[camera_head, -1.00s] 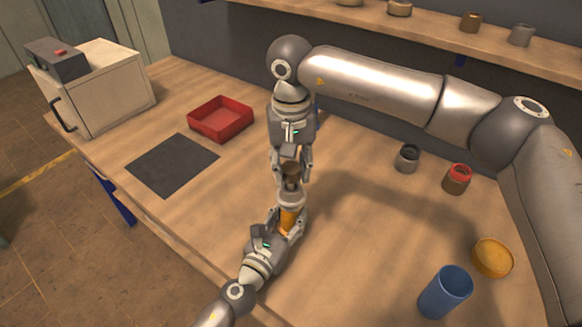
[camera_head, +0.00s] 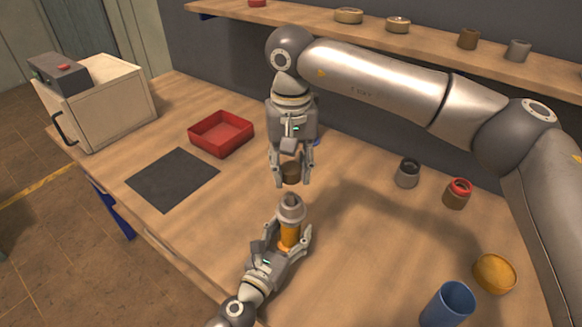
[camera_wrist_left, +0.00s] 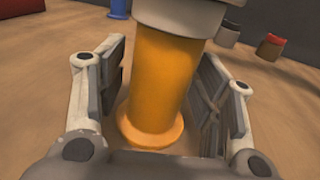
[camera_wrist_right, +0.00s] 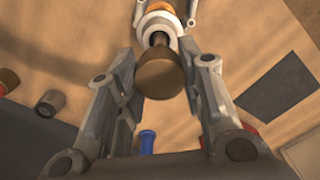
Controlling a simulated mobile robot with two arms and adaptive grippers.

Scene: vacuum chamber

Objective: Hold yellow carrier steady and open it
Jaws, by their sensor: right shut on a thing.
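The yellow carrier (camera_head: 289,236) stands upright with a pale collar (camera_head: 291,209) on top. My left gripper (camera_head: 285,240) has a finger on each side of it low down. The left wrist view shows the carrier's yellow body (camera_wrist_left: 160,85) between the fingers, with a narrow gap at the left one; whether they press on it I cannot tell. My right gripper (camera_head: 291,178) points down above the carrier, shut on a brown cylindrical piece (camera_wrist_right: 160,75). That piece is apart from the collar. In the right wrist view a dark spot shows at the collar's middle.
A red tray (camera_head: 221,133) and dark mat (camera_head: 173,180) lie to the left, near a box-shaped machine (camera_head: 95,95). At right stand a grey jar (camera_head: 408,173), a red-topped brown jar (camera_head: 457,193), a yellow round piece (camera_head: 495,272) and a blue cup (camera_head: 447,305). A shelf (camera_head: 430,43) runs behind.

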